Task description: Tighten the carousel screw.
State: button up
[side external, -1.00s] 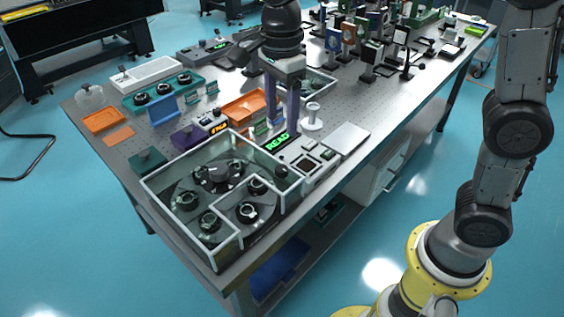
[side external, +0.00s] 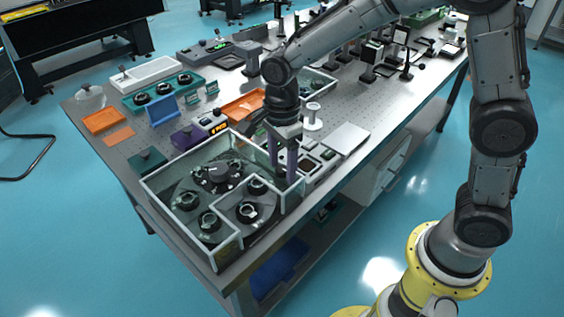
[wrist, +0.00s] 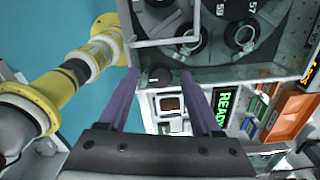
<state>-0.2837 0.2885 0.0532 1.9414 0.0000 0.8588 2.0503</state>
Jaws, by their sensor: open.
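The carousel (side external: 186,184) is a dark round disc carrying several round ringed holders, inside a clear-walled enclosure (side external: 190,248). Part of it shows at the top of the wrist view (wrist: 213,48), with numbers on the holders. A small dark round knob (wrist: 158,74), possibly the screw, sits at the enclosure's near corner. My gripper (side external: 282,172) points down over that corner. Its purple fingers are open, one on each side of the knob in the wrist view (wrist: 158,78). I cannot tell whether they touch it.
A lit green READ display (wrist: 222,105) and a small panel with square windows (wrist: 170,104) lie beside the enclosure. A white post (side external: 313,117) and a pale flat plate (side external: 347,138) stand near my gripper. An orange tray (side external: 243,106) lies behind. The enclosure walls rise close to the fingers.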

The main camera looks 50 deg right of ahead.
grip_shut()
